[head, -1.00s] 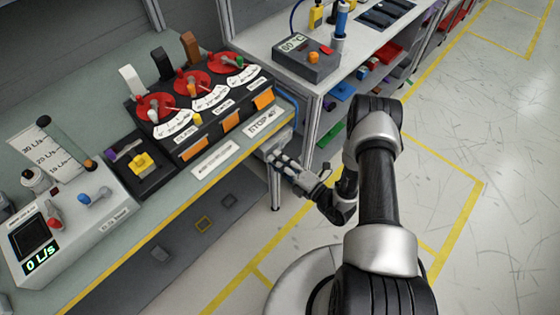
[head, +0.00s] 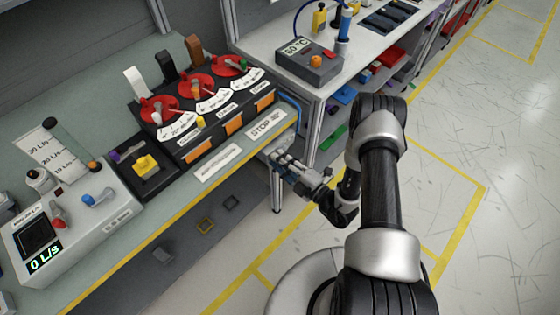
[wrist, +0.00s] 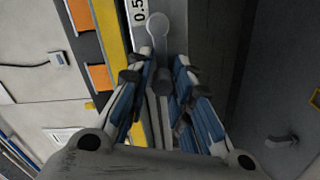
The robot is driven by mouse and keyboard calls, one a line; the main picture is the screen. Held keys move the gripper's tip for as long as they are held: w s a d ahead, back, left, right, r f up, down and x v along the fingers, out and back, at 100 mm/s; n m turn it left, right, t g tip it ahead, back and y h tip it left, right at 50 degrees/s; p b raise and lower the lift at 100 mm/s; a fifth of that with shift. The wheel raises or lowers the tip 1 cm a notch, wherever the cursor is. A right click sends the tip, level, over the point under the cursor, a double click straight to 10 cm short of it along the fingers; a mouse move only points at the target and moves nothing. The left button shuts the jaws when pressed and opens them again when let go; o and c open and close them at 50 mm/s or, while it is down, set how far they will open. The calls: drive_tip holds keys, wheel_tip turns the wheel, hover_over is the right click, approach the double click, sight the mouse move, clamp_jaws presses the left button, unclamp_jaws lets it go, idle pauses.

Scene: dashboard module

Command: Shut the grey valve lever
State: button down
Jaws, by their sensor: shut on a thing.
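The grey valve lever shows in the wrist view as a slim grey bar with a round end (wrist: 158,27). It runs down between the fingers of my gripper (wrist: 160,75), which are closed in on it from both sides. Its lower part is partly hidden by the fingers. In the head view, my gripper (head: 280,158) is at the right end of the bench, just below the front edge near the STOP label (head: 268,125). The lever cannot be made out there behind the fingers.
The bench carries a black module with red dials (head: 190,98) and a grey flow box reading 0 L/s (head: 75,222). A second bench with a temperature box (head: 308,63) stands behind. The floor to the right (head: 485,130) is clear.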

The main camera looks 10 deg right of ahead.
drive_tip(key=shift+s+f, duration=0.15)
drive_tip(key=shift+f, duration=0.15)
drive_tip(key=c, duration=1.8)
unclamp_jaws()
drive_tip(key=shift+o, duration=1.4)
drive_tip(key=shift+r, duration=0.1)
drive_tip(key=v, duration=1.2)
